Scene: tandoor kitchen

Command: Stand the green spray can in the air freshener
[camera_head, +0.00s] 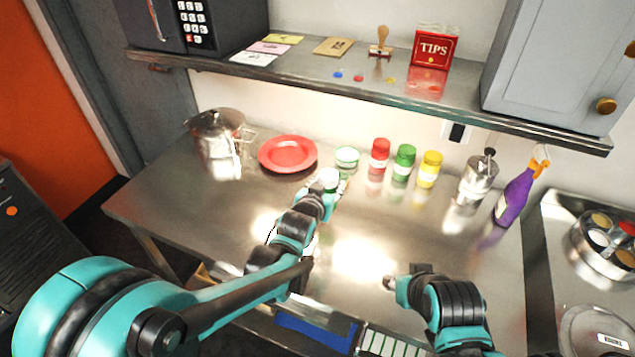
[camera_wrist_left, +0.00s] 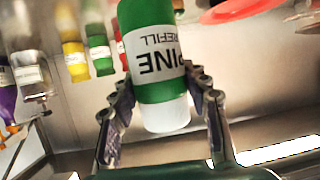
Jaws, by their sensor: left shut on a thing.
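The green spray can (camera_wrist_left: 155,50) has a white label reading PINE REFILL and a white cap (camera_wrist_left: 166,114). My left gripper (camera_wrist_left: 162,88) is shut on it. Its lettering is upside down in the left wrist view. In the head view the can's white top (camera_head: 328,178) shows at my left gripper (camera_head: 332,188), above the steel counter; the gripper hides most of its body. A low white-and-green round piece (camera_head: 346,158) stands just behind it; I cannot tell whether this is the air freshener. My right gripper (camera_head: 389,283) is over the front of the counter, its jaws unclear.
A red plate (camera_head: 288,154) and steel pot (camera_head: 217,142) are at left. Red (camera_head: 380,155), green (camera_head: 404,161) and yellow (camera_head: 429,168) jars, a steel pump pot (camera_head: 479,179) and purple bottle (camera_head: 517,194) stand right. A shelf (camera_head: 370,83) overhangs the back. The counter's middle is clear.

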